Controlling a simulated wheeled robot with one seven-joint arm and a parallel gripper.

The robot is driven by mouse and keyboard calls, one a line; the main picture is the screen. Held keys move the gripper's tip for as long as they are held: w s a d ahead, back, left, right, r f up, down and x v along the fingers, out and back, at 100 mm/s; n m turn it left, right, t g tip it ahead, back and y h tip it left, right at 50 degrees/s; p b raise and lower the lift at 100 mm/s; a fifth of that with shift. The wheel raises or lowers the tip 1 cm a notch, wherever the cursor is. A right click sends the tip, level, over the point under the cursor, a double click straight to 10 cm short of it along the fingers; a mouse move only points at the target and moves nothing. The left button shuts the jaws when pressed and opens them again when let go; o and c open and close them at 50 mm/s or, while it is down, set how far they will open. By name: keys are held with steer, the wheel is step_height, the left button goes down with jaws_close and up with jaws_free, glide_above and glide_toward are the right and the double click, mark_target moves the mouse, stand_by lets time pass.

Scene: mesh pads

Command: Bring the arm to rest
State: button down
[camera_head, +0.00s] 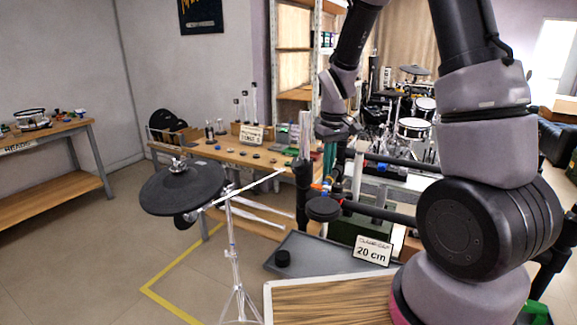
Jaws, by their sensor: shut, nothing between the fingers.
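My arm rises at the right of the head view, bends at the top and comes down near the middle. My gripper (334,138) is at its lower end, shut and empty, in front of the wooden workbench's right end. Its fingertips are small and hard to make out against the clutter behind. It looks clear of the round black pad (323,209) below it.
A large black pad (180,187) stands on a chrome stand (232,250) at the left. The workbench (220,150) holds small parts. Floor at lower left is free.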

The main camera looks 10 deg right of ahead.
steer(key=s+d+r+m+t+y, duration=0.15)
steer(key=s+r, duration=0.25)
steer(key=r, duration=0.5)
steer(key=s+d+r+m+t, duration=0.2)
steer(key=s+r+m, duration=0.15)
steer(key=r, duration=0.55)
steer(key=s+d+r+m+t, duration=0.1)
steer(key=s+r+m+t, duration=0.2)
steer(key=s+r, duration=0.5)
steer(key=s, duration=0.3)
steer(key=shift+s+d+m, duration=0.2)
steer(key=shift+d+m, duration=0.1)
steer(key=shift+d, duration=0.05)
steer(key=n+g+h, duration=0.2)
steer(key=n+g, duration=0.1)
steer(key=g, duration=0.4)
glide_above(324, 204)
step_height(324, 204, down, 26)
steer(key=f, duration=0.1)
steer(key=shift+a+f, duration=0.1)
steer(key=shift+f, duration=3.75)
